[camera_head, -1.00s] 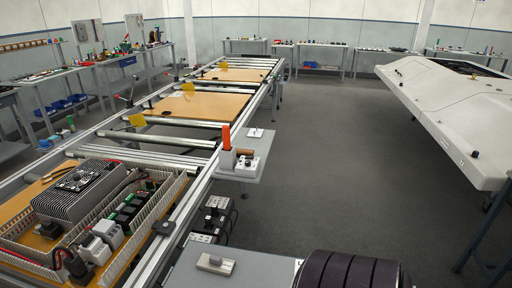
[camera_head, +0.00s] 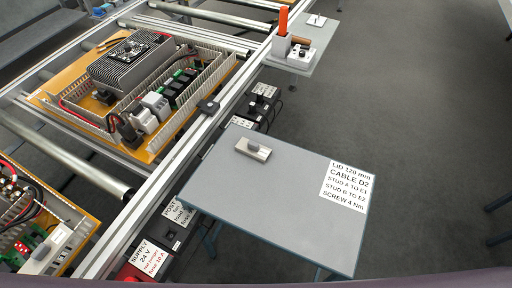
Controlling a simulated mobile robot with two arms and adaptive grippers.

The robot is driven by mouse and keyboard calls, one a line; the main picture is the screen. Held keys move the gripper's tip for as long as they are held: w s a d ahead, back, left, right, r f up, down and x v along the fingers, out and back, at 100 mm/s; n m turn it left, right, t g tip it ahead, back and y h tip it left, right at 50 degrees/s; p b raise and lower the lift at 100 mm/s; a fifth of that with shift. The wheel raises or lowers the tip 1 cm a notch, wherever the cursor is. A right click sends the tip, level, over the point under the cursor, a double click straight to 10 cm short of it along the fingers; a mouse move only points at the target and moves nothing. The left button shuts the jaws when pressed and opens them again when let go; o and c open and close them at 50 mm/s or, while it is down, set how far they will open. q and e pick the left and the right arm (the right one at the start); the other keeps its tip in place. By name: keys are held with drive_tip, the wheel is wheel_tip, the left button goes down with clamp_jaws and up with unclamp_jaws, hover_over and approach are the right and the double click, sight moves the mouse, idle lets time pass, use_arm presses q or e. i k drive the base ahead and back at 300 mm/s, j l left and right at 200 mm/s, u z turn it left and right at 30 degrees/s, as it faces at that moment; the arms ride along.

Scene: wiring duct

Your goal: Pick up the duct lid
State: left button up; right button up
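A short pale bar with a raised grey block on top, which looks like the duct lid (camera_head: 253,149), lies flat on a grey side table (camera_head: 265,205). It is near the table's far left corner, with clear tabletop around it. A printed label (camera_head: 348,187) on the table's right side reads "LID 120 mm, CABLE D2" with stud and screw lines. The slotted wiring ducts (camera_head: 190,105) are on an orange board (camera_head: 66,100) on the conveyor at upper left. Neither of my grippers is in view.
The conveyor's metal rail (camera_head: 150,190) runs along the table's left side. Black boxes with labels (camera_head: 172,233) stand between them. A small shelf (camera_head: 300,58) with an orange-topped item is beyond. Open floor (camera_head: 420,130) lies to the right.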

sight(250, 148)
drive_tip(key=u, duration=2.5)
drive_tip(key=z, duration=2.25)
drive_tip(key=j+z, duration=0.1)
drive_tip(key=z, duration=0.3)
drive_tip(key=k+j+z, duration=0.15)
drive_tip(key=z, duration=0.2)
drive_tip(key=k+z, duration=0.35)
